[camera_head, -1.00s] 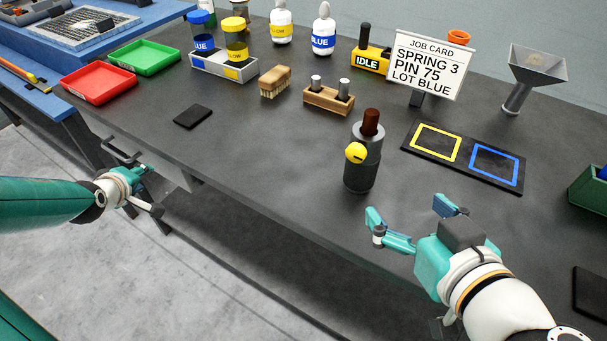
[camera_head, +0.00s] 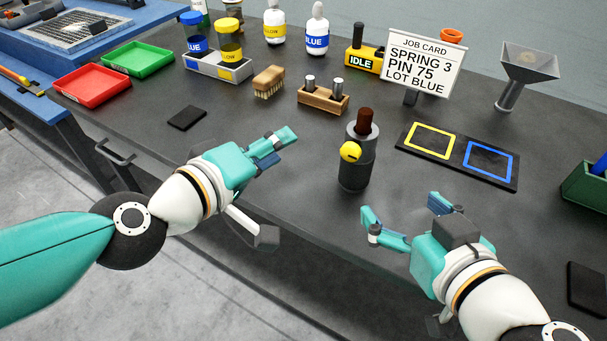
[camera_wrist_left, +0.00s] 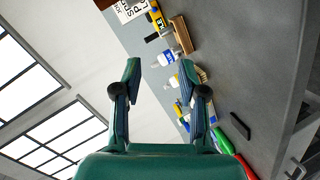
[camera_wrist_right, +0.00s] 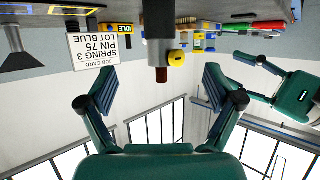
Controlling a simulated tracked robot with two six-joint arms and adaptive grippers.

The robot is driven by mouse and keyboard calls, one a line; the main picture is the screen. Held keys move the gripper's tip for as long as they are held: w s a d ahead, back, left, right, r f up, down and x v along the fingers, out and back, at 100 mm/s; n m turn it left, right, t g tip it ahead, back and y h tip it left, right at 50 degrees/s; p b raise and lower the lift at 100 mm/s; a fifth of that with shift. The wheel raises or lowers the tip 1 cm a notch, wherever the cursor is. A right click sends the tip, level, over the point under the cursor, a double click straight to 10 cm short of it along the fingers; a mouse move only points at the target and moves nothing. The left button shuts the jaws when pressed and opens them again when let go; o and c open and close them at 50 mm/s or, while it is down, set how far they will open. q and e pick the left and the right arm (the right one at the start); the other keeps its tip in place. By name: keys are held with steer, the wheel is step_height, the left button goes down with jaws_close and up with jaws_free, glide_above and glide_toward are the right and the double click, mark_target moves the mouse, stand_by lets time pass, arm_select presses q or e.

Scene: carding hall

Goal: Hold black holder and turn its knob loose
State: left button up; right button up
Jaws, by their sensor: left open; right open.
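The black holder (camera_head: 354,175) stands upright on the dark bench, with a yellow knob (camera_head: 350,152) on its side and a brown rod (camera_head: 365,122) rising from its top. The right wrist view shows the holder (camera_wrist_right: 159,30) upside down, with its yellow knob (camera_wrist_right: 176,57), between the fingers but beyond them. My left gripper (camera_head: 282,146) is open and empty, left of the holder and apart from it. My right gripper (camera_head: 405,220) is open and empty, in front and to the right of the holder, not touching it. The holder is not clearly visible in the left wrist view.
A wooden block with two metal pins (camera_head: 323,98) and a brush (camera_head: 268,82) stand behind. A black tray with yellow and blue squares (camera_head: 449,160) lies to the right. The job card (camera_head: 422,62) stands at the back. A dark pad (camera_head: 187,117) lies left; bench around the holder is clear.

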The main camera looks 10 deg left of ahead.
mark_target(357, 163)
arm_select(q)
steer(key=s+d+m+g+h, duration=0.1)
steer(key=s+d+h, duration=0.1)
steer(key=s+d, duration=0.2)
steer(key=shift+s+d+r, duration=0.15)
steer(key=shift+s+d, duration=0.15)
steer(key=shift+d, duration=0.3)
arm_select(e)
steer(key=x, duration=1.7)
steer(key=shift+d, duration=0.1)
steer(key=shift+c, duration=0.2)
jaws_close()
